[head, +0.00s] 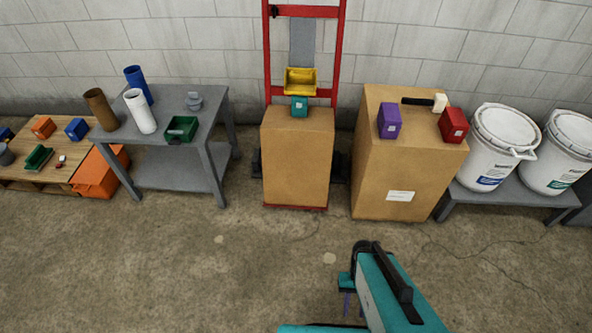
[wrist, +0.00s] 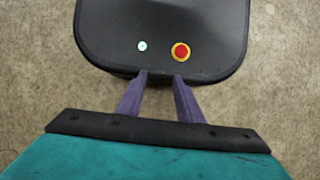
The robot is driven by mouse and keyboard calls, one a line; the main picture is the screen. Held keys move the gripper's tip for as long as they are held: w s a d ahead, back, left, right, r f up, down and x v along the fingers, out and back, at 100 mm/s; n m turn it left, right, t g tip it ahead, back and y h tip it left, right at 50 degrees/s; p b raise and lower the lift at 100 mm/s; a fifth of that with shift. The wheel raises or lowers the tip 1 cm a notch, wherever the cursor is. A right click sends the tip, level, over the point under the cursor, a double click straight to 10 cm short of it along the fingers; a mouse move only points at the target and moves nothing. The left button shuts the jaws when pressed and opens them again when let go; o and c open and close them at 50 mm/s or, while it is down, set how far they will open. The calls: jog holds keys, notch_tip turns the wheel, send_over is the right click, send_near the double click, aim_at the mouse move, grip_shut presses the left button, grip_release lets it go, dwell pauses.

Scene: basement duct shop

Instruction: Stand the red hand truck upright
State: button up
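The red hand truck (head: 308,11) stands against the block wall. Its two rails rise behind a cardboard box (head: 297,165), and a red edge shows under the box's front. I cannot tell whether the frame leans back. Dark wheel-like parts show at both sides of the box, which hides the lower frame. My gripper (head: 353,302) is over the floor, well in front of the truck. Its purple fingers (wrist: 160,75) are apart and empty in the wrist view.
White buckets (head: 487,150) stand on a low grey bench farther right. A grey table (head: 180,168) and a wooden pallet (head: 60,172) are left. The concrete floor in front is clear.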

jog(key=w+d+r+t+h+p, duration=0.1)
jog(key=w+d+r+t, duration=0.1)
jog(key=w+d+r, duration=0.55)
jog(key=w+d+r+t+h+p, duration=0.1)
jog(key=w+d+r+t+p, duration=0.3)
jog(key=w+d, duration=0.6)
jog(key=w+d+r+t+h, duration=0.25)
jog(key=d+r+h, duration=0.35)
jog(key=d+r, duration=2.25)
jog(key=s+d+r+h+p, duration=0.1)
jog(key=s+d+r+h, duration=0.1)
jog(key=s+d+r, duration=0.4)
jog(key=s+d+r+g+h+p, duration=0.1)
jog(key=s+d+r+h, duration=0.2)
jog(key=r, duration=1.4)
jog(key=s+d+r+g+h+p, duration=0.1)
jog(key=s+d+r+h, duration=0.1)
jog(key=s+d+r, duration=0.9)
jog(key=d+r, duration=0.1)
jog(key=d, duration=0.2)
jog(key=shift+s+r+n+h, duration=0.15)
jog(key=shift+r+n+h, duration=0.1)
jog(key=shift+n+h, duration=0.05)
